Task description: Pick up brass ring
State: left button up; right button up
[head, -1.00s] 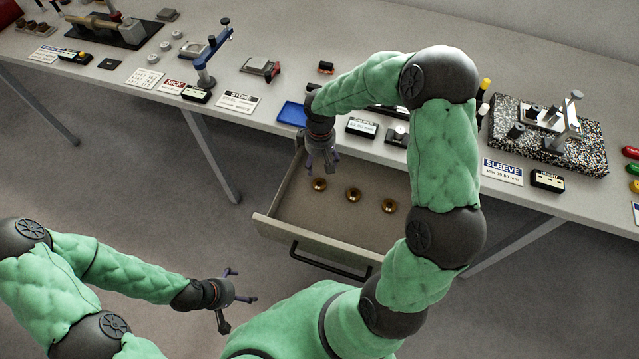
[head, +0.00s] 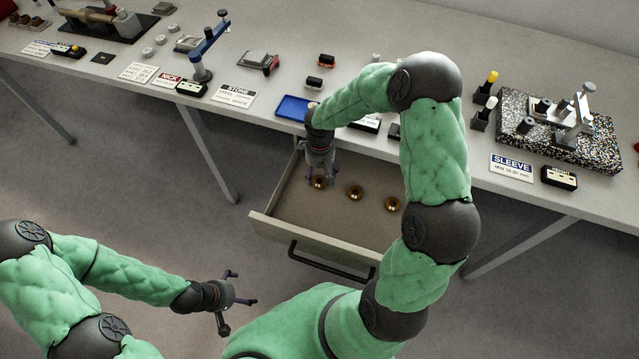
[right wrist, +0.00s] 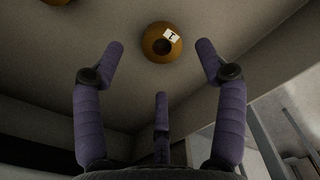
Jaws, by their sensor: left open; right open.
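Several brass rings lie in the open drawer (head: 290,215). The left one (head: 318,183) is partly covered by my right gripper (head: 322,176), which reaches down into the drawer. Another brass ring (head: 355,193) is in the middle and a third (head: 392,204) is at the right. In the right wrist view a brass ring (right wrist: 162,42) with a small white tag lies on the drawer floor just ahead of the open fingers of my right gripper (right wrist: 160,70), with nothing between them. My left gripper (head: 240,298) is open and empty, low in front of the drawer.
The drawer's front wall and black handle (head: 325,262) face me. Above it, the bench holds a blue tray (head: 293,108), a speckled slab (head: 560,135) with fixtures, a SLEEVE sign (head: 512,167) and a blue clamp stand (head: 207,50). The drawer's left part is bare.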

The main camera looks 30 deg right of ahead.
aim_at(319, 181)
notch_tip(319, 181, down, 4)
jog(key=shift+s+a+f+b, duration=0.1)
jog(key=shift+a+b, duration=0.05)
jog(key=shift+b, duration=0.7)
jog(key=c, duration=1.4)
jog(key=shift+o, duration=0.2)
jog(key=shift+r, duration=0.2)
